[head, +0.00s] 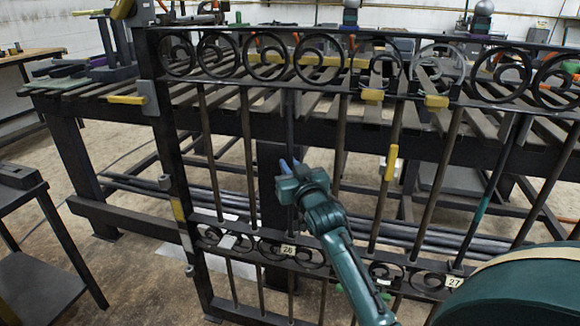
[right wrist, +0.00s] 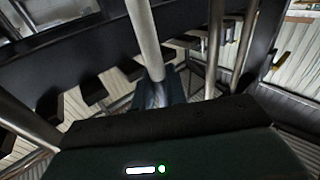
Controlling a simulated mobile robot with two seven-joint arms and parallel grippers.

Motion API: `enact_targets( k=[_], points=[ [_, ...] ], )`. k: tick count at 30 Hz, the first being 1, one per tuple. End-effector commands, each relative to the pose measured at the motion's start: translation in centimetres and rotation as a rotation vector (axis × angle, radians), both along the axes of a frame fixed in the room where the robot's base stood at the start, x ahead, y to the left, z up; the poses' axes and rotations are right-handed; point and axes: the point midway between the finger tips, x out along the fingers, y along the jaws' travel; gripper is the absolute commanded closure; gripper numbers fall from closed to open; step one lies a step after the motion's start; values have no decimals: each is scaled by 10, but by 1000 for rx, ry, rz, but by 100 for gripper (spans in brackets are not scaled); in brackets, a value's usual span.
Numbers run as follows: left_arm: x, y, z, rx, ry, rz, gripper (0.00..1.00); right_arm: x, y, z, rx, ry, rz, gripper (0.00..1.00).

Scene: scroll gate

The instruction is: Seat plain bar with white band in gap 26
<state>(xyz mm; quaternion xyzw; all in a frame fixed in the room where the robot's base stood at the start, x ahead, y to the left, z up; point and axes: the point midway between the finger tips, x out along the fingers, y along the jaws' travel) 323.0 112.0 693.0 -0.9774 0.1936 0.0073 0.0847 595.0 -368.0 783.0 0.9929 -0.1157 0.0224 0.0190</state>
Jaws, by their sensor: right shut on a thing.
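A gate of dark bars and scrolls (head: 268,64) stands across the head view. The number plate 26 (head: 288,250) is on its lower scroll band. My right gripper (head: 288,168) is just above the plate, shut on an upright bar (head: 290,120) in line with it. In the right wrist view the bar (right wrist: 143,40) looks smooth and grey and runs up from between the fingers (right wrist: 158,92). I see no white band on it; the fingers hide part of it. I cannot tell whether its ends are seated. My left gripper is out of view.
Neighbouring bars (head: 248,150) stand close on both sides. Yellow clamps (head: 391,162) stick out from the gate. A number plate 27 (head: 454,282) is at the lower right. A slatted table (head: 190,100) is behind, and a small dark stand (head: 40,280) is at left.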

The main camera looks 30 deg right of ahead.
Motion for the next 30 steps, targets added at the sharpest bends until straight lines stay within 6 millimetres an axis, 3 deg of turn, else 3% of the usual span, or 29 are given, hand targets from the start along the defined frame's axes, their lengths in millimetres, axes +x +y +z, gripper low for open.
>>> enact_targets(
  k=[30],
  points=[
    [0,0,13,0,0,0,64,8,-11,-5,25,37,-4,100]
  ],
)
